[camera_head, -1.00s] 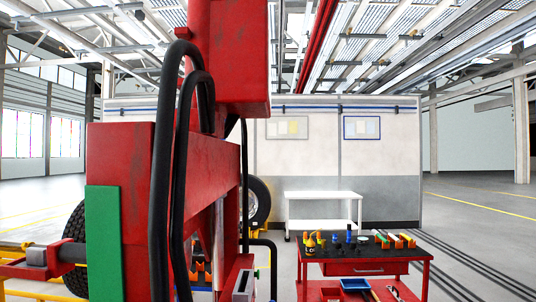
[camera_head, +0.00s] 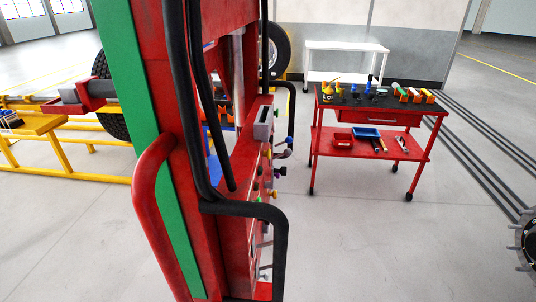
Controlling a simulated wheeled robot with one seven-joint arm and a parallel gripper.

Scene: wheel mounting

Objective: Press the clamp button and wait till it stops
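A tall red machine (camera_head: 176,110) with a green side strip and thick black hoses stands in the left middle of the head view. Its control panel (camera_head: 256,185) faces right and is seen nearly edge-on. Several small knobs and buttons stick out of it, among them a yellow one, a green one (camera_head: 274,194), a black one and a blue one. I cannot tell which of them is the clamp button. A black bent tube (camera_head: 283,245) partly covers the panel's lower part. My gripper is not in view.
A red tool cart (camera_head: 372,118) with bottles and tools stands right of the machine, with a white table (camera_head: 345,47) behind it. A yellow frame (camera_head: 60,140) and a tire (camera_head: 112,115) are at left. A dark wheel-like part (camera_head: 528,240) shows at the right edge. The floor between is clear.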

